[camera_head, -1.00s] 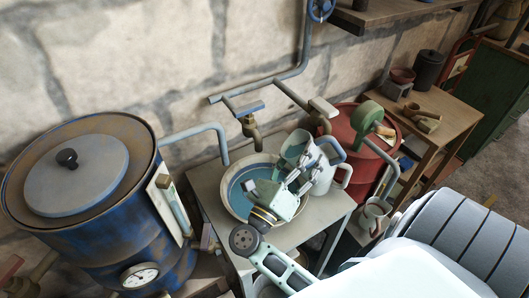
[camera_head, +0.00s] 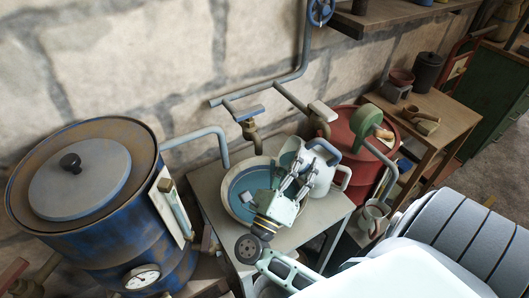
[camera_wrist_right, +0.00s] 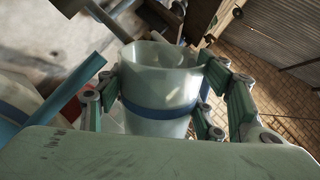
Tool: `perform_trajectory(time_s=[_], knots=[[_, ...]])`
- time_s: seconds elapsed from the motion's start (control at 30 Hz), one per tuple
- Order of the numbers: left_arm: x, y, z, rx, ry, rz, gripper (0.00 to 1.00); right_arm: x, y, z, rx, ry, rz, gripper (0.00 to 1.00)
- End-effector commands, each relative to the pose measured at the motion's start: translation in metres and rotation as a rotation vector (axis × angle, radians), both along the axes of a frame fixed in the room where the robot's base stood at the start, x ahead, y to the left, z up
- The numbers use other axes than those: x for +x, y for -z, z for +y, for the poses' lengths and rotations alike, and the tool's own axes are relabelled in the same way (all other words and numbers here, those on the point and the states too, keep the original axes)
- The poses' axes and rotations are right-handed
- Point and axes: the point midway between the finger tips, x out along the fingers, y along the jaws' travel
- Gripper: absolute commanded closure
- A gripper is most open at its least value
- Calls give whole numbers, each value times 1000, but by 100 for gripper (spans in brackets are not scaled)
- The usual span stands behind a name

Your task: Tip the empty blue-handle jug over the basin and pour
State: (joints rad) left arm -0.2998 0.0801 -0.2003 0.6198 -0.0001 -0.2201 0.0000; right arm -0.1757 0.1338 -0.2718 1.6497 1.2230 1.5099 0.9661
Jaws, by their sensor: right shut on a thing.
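The blue-handle jug (camera_head: 290,158) is pale, and my right gripper (camera_head: 293,184) is shut on it. In the head view it is beside the right rim of the basin (camera_head: 231,202), partly hidden by the gripper fingers. The wrist view shows the pale jug (camera_wrist_right: 160,85) between the fingers with a blue band around it and its mouth at the top; I see no contents. The basin is round and pale with a blue-green inside. A pale handle (camera_head: 346,178) shows right of the held jug; I cannot tell whether it belongs to a second jug. My left gripper is out of view.
A tap (camera_head: 252,132) hangs over the back of the basin. A blue drum (camera_head: 95,250) with a gauge stands at left and a red barrel (camera_head: 352,123) at right. The basin stands on a small table (camera_head: 207,186) with little free room.

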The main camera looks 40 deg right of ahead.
Motion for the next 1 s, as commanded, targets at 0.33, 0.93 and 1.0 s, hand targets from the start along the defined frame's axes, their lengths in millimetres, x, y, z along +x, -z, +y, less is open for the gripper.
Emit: perform_trajectory(time_s=[0.33, 0.93, 1.0], knots=[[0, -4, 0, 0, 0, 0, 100, 1, 1, 0, -40, -1, 36, 99], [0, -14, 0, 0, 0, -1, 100, 2, -1, 2, -91, -1, 91, 99], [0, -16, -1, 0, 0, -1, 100, 3, -1, 2, -97, -1, 98, 99]])
